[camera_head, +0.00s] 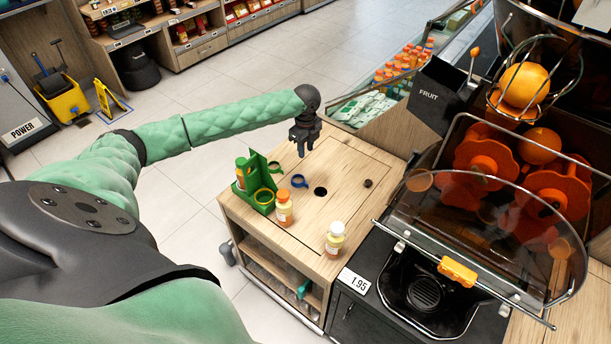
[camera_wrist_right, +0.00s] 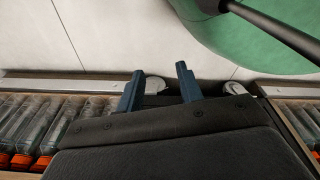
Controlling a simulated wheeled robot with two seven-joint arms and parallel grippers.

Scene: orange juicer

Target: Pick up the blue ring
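The blue ring (camera_head: 299,181) lies on the wooden cart top (camera_head: 350,190), just right of a green holder (camera_head: 258,172) in the head view. My left gripper (camera_head: 306,152) is above the cart's far side, fingers pointing down, beyond the ring and apart from it. Its fingers look slightly spread with nothing between them. My right gripper (camera_wrist_right: 159,68) shows in the right wrist view with its two blue fingers apart and empty. The ring does not show in that view.
An orange-capped bottle (camera_head: 284,208) stands near the holder, and a white-capped bottle (camera_head: 335,239) stands nearer the cart's front. The juicer (camera_head: 490,215) stands to the right.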

